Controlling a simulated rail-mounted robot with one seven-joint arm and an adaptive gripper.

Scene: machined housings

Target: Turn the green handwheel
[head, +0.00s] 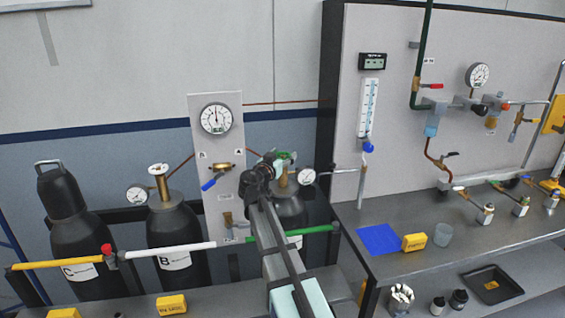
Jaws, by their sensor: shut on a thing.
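The green handwheel (287,156) sits on top of the valve of the right-hand gas cylinder (290,207), and only part of its rim shows. My gripper (273,162) reaches it from the front left and is shut on it. The dark fingers and wrist cover the left side of the handwheel and part of the valve. The exact place where the fingers touch the rim is too small to tell. A round gauge (307,177) stands just right of the valve.
A panel with a gauge and a blue-handled valve (213,181) stands left of my gripper. A cylinder with a white handwheel (158,169) stands further left. White and green rails (171,249) run in front of the cylinders. A bench (470,230) with fittings is at right.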

